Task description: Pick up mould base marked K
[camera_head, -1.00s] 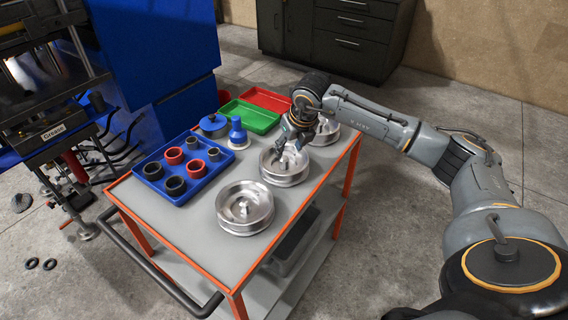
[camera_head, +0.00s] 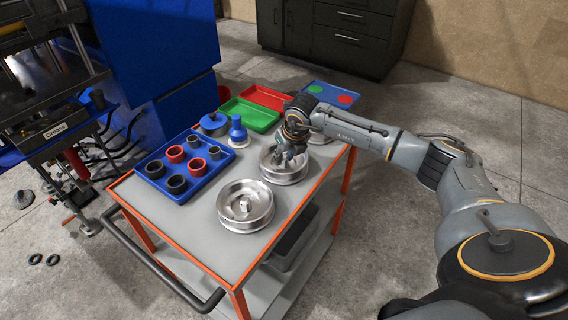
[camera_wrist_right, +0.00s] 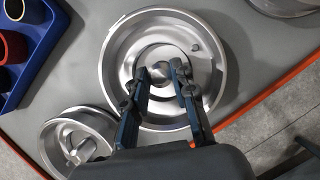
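Three round silver metal mould bases stand on the cart: the front one (camera_head: 245,208), the middle one (camera_head: 275,177) and the rear one, partly hidden by my right arm (camera_head: 320,140). No K can be read on any of them. My right gripper (camera_head: 287,156) points down over the middle base. In the right wrist view, its two fingers (camera_wrist_right: 160,70) are apart, on either side of the middle base's centre (camera_wrist_right: 161,64); I cannot tell whether they touch it. Another base (camera_wrist_right: 78,143) shows at the lower left there. My left gripper is not in view.
The grey cart top (camera_head: 190,220) has an orange rim. A blue tray (camera_head: 160,187) with red, black and grey rings stands left of the bases. Green (camera_head: 250,114) and red (camera_head: 267,97) trays lie at the back. A press (camera_head: 45,110) stands at left.

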